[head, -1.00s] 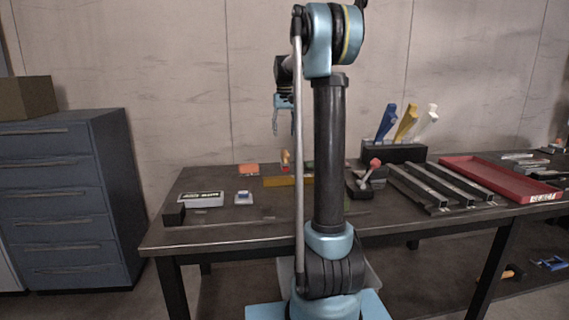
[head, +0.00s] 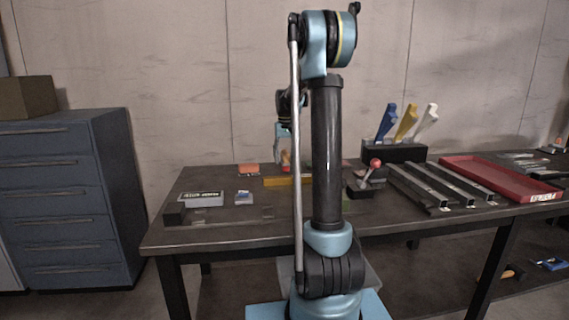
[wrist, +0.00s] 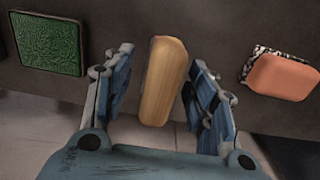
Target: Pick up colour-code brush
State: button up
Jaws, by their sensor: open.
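The brush, with its upright tan wooden handle (wrist: 163,82), stands between my gripper's fingers in the wrist view, with a gap on each side. In the head view a small orange-red part of the brush (head: 285,161) shows at the back of the table, largely hidden by my gripper. My gripper (wrist: 160,78) is open around the handle and holds nothing. In the head view my gripper (head: 284,155) is down near the tabletop, left of my arm column. The bristles cannot be made out.
A green textured square (wrist: 45,42) and an orange block (wrist: 285,77) flank the brush. A yellow bar (head: 280,181) lies in front. A white-labelled box (head: 201,198), a red-knobbed lever (head: 375,165), metal rails (head: 438,184) and a red tray (head: 488,177) are also on the table (head: 235,235).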

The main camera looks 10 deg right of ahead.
jog(key=shift+f, duration=0.25)
grip_shut()
jog(key=shift+r, duration=0.15)
